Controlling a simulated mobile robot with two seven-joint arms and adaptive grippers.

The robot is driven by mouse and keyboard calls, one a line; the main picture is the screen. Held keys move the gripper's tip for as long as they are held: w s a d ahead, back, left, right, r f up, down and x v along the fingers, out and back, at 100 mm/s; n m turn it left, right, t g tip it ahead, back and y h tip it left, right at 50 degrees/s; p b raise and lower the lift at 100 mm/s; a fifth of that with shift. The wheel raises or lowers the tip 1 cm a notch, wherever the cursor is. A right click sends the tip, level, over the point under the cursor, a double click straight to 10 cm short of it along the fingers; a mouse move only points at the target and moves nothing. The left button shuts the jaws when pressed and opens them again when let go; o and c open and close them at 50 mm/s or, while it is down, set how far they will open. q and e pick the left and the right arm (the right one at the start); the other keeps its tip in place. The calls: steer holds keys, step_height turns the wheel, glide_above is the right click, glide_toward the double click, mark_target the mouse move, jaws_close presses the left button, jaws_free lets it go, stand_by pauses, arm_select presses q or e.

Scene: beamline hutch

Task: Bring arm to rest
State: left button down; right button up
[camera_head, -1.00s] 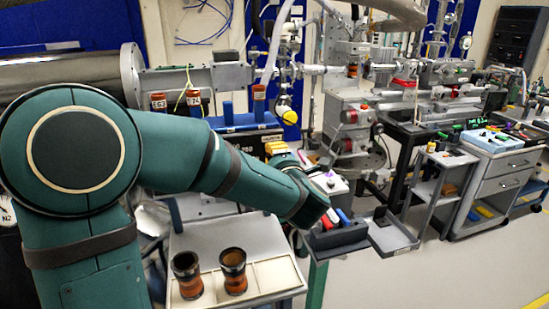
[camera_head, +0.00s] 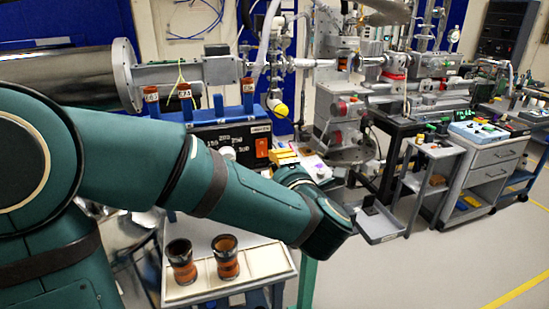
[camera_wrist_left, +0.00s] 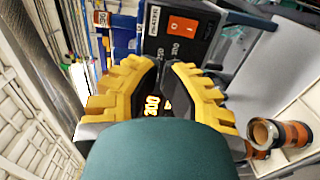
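My left arm, teal with dark bands, crosses the head view from the left. Its wrist bends back up, and my left gripper (camera_head: 284,156) shows small and yellow past it, near the black control box. In the left wrist view its two yellow stepped fingers (camera_wrist_left: 166,66) point towards the box's front, their tips close together. No held object shows between them. Whether they are fully shut is unclear. My right arm and gripper are not in view.
The black control box (camera_head: 205,139) has a red switch and lit digits. Two amber jars (camera_head: 226,260) stand on a pale bench below my arm. A grey tray (camera_head: 382,229) lies just right of my wrist. Beamline equipment (camera_head: 340,100) stands behind; the floor at right is clear.

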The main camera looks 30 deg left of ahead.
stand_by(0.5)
arm_select(q)
steer(key=w+d+f+m+h, duration=0.25)
steer(key=f+m+h, duration=0.2)
steer(key=f, duration=0.45)
steer(key=w+d+f+m+h, duration=0.1)
steer(key=d+f+m+h, duration=0.25)
steer(key=f+m, duration=0.35)
steer(key=w+d+f+m+h, duration=0.25)
steer(key=d+f+m, duration=0.2)
steer(key=f, duration=0.55)
steer(key=s+d+f+m+g+h, duration=0.3)
steer(key=s+f+m+g, duration=0.2)
steer(key=s+f, duration=0.4)
steer(key=s+d+f+m+g+h, duration=0.3)
steer(key=s+d+f+m+g, duration=0.1)
steer(key=s+f, duration=0.5)
step_height(320, 180, down, 2)
steer(key=shift+s+d+f+m+g+h, duration=0.15)
steer(key=shift+s+f+m+g+h, duration=0.1)
steer(key=shift+s+m+g+h, duration=0.25)
steer(key=shift+w, duration=0.2)
